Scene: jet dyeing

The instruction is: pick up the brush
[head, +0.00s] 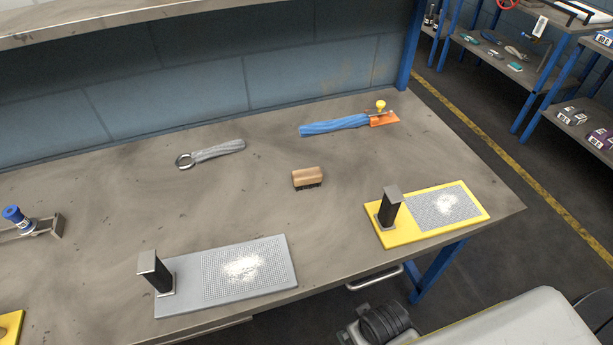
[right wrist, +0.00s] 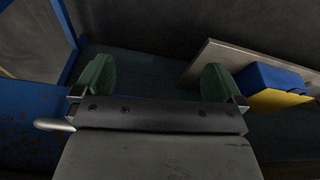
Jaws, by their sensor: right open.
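The brush (head: 307,178) has a light wooden block on top and dark bristles underneath. It lies bristles down near the middle of the grey workbench (head: 255,195) in the head view, with nothing touching it. My right gripper (right wrist: 158,80) shows in the right wrist view with its two green-padded fingers wide apart and nothing between them. The brush does not show in that view. Neither gripper shows in the head view, and my left gripper is not in any view.
A grey perforated plate (head: 220,290) and a yellow-edged plate (head: 393,238), each with a dark upright post, lie near the front. A grey cloth strip with a ring (head: 215,151) and a blue bundle (head: 335,126) lie behind. The bench around the brush is clear.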

